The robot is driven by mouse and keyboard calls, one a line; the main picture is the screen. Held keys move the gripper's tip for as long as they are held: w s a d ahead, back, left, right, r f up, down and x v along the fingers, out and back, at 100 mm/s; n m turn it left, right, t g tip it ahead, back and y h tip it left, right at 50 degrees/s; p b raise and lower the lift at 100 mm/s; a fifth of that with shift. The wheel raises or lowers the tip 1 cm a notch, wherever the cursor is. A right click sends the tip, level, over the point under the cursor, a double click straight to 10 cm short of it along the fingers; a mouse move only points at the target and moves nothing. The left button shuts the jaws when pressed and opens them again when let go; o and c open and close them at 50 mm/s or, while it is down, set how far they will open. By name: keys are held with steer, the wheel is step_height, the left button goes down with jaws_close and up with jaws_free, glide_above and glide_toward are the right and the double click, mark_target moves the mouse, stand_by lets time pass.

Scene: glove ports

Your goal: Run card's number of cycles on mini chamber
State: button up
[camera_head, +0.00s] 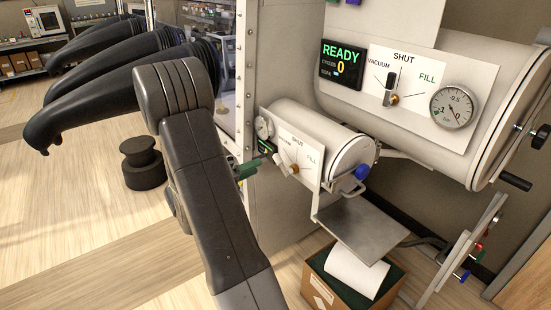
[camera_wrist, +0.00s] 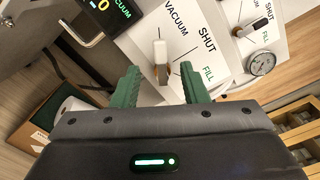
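The mini chamber (camera_head: 325,125) is a small pale cylinder with a door, a blue knob (camera_head: 362,172) and a front panel (camera_head: 311,162) marked VACUUM, SHUT, FILL. In the head view my gripper (camera_head: 247,168) is partly hidden behind my arm. No readable run card shows.
The large chamber (camera_head: 440,60) stands above right, its display (camera_head: 342,65) reading READY, CYCLES 0. A metal shelf (camera_head: 362,225) juts out below the mini chamber, above a cardboard box (camera_head: 318,290). Black gloves (camera_head: 110,85) stick out at left. Floor at lower left is clear.

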mark_target(275, 159)
steer(key=p+x, duration=0.1)
steer(key=x, duration=0.8)
steer(key=shift+d+p, duration=0.1)
steer(key=shift+p, duration=0.25)
steer(key=shift+c, duration=0.4)
jaws_close()
